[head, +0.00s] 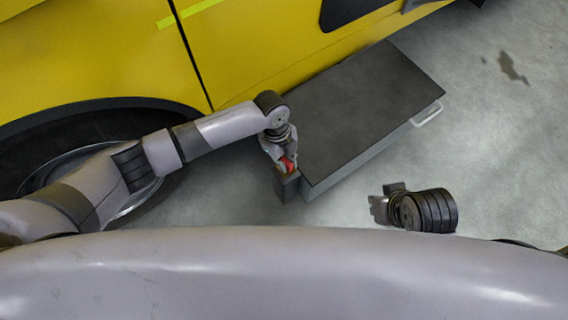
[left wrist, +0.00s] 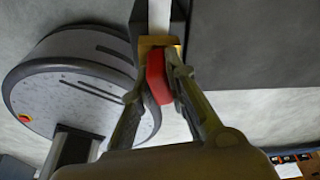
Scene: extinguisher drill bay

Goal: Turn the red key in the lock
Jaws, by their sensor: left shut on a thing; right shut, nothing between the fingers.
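The red key (head: 287,165) sits at a small dark lock block (head: 286,187) by the near left corner of the dark-topped box. My left gripper (head: 285,160) is shut on the red key. In the left wrist view the key (left wrist: 157,78) is a red slab between the two fingers (left wrist: 160,85), in front of a brass-coloured lock face (left wrist: 158,42). The fingers hide part of the key, and how far it is turned cannot be told. My right gripper (head: 378,206) is shut and empty, over the floor right of the box.
A long box with a dark top (head: 355,105) and a pale handle (head: 427,114) stands beside a yellow vehicle (head: 110,50). The vehicle's wheel is behind my left arm. Grey floor (head: 500,130) is clear to the right, apart from a dark stain.

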